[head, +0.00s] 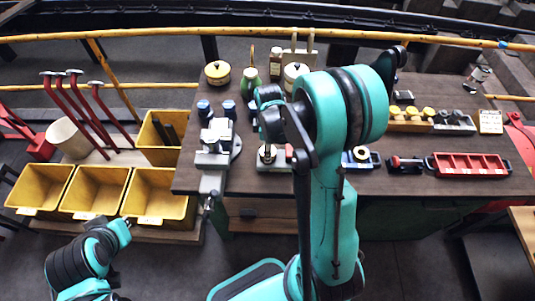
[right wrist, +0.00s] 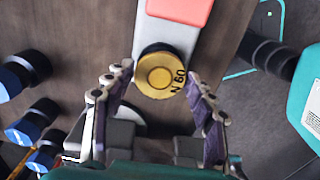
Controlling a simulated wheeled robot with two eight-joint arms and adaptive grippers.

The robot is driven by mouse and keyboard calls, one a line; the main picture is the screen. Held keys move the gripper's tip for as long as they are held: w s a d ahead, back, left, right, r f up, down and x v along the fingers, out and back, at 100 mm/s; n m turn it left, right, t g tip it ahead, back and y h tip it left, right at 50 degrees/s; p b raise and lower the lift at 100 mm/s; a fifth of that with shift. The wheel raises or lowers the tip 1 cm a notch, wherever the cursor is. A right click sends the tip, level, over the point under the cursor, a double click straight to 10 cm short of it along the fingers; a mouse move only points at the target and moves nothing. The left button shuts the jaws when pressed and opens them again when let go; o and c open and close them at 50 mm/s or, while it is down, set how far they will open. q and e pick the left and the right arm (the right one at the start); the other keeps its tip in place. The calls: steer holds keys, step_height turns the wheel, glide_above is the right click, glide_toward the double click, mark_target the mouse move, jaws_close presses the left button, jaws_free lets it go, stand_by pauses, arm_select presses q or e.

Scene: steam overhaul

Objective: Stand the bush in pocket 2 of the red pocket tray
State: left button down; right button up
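The red pocket tray (head: 470,165) lies at the right of the bench, with several pockets in a row; no pocket numbers are readable. A round brass piece with dark lettering (right wrist: 160,74), which may be the bush, sits at the end of a grey block in the right wrist view. My right gripper (right wrist: 160,82) is open, its fingers on either side of the brass piece; contact cannot be told. In the head view my right arm hides much of this area. My left arm is low at the left, by the yellow bins; its finger state cannot be made out.
The grey block carries a red part (right wrist: 180,10). Dark-and-blue cylinders (head: 204,109) and a vise (head: 215,145) stand left of it. A blue fixture with a yellow ring (head: 360,154) and a dark-handled tool (head: 405,163) lie towards the tray. Yellow bins (head: 160,205) stand at left.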

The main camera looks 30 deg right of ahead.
steer(key=c, duration=0.7)
steer(key=shift+r+p, duration=1.35)
steer(key=shift+r, duration=0.7)
steer(key=shift+c, duration=0.2)
steer(key=shift+f, duration=0.1)
